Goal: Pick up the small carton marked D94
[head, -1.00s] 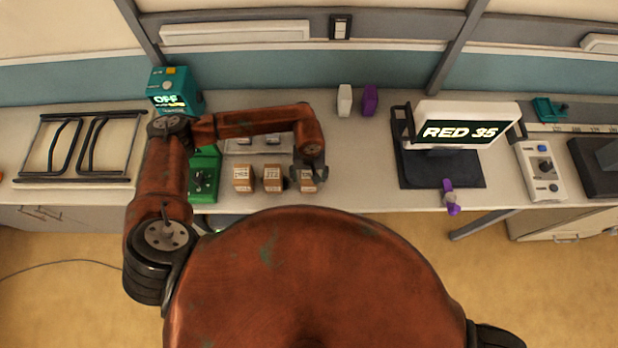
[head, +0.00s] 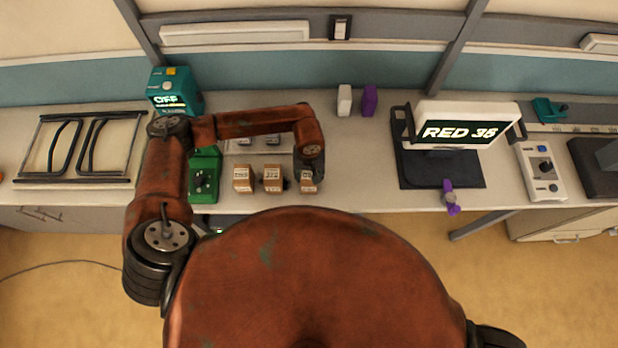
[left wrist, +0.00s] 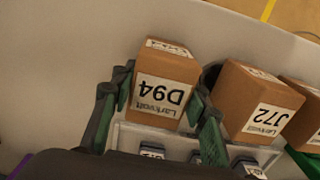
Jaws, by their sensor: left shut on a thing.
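The small brown carton marked D94 (left wrist: 165,85) shows in the left wrist view with its label upside down. In the head view it is the rightmost carton (head: 308,187) of a row of three near the bench's front edge. My left gripper (left wrist: 155,100) is shut on it, one finger on each side. In the head view the left gripper (head: 310,172) is mostly hidden under its own wrist. I cannot tell whether the carton is off the surface. My right gripper is not in view.
The carton marked J72 (left wrist: 258,100) stands close beside it, with a third carton (head: 243,179) further left. A pale tray (head: 262,146) with small items lies behind. A green device (head: 204,175) is to the left. The bench right of the cartons is clear up to a black stand (head: 440,165).

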